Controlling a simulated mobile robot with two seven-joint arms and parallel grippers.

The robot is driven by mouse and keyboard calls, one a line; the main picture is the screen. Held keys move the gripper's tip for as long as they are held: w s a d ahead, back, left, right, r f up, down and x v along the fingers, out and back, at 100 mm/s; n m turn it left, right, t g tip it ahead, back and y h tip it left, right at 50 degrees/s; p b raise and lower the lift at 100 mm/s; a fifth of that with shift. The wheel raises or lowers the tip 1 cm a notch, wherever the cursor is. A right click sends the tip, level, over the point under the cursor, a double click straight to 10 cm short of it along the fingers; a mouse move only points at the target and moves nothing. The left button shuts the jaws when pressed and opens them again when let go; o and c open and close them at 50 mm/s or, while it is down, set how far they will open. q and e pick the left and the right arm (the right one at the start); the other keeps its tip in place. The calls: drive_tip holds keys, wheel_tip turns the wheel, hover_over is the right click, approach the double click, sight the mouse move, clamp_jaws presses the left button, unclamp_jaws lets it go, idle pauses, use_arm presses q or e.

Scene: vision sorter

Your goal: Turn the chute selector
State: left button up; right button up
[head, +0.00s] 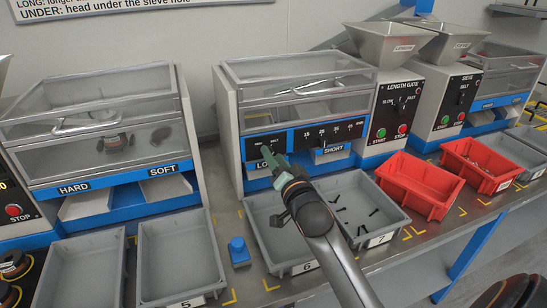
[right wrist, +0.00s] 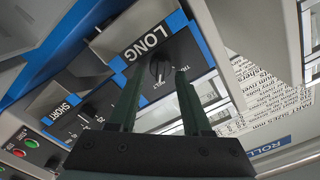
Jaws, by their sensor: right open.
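The chute selector, a small dark knob (right wrist: 158,70) on a black panel, shows in the right wrist view beside the LONG label (right wrist: 141,46). My right gripper (right wrist: 157,80) is open, with its two green-black fingers apart on either side of the knob in that view. I cannot tell whether they touch it. In the head view my right gripper (head: 268,153) is at the left part of the length gate panel (head: 252,143), and its fingers hide most of the knob. My left gripper is not in view.
Below the panel stand an empty grey tray (head: 261,244) and a grey tray (head: 349,174) holding several dark bolts. Red bins (head: 413,207) stand to the right. A blue block (head: 239,251) sits on the table. The SHORT chute (head: 333,149) is right of my gripper.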

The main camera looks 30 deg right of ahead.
drive_tip(key=shift+w+d, duration=0.1)
drive_tip(key=shift+w, duration=0.35)
clamp_jaws()
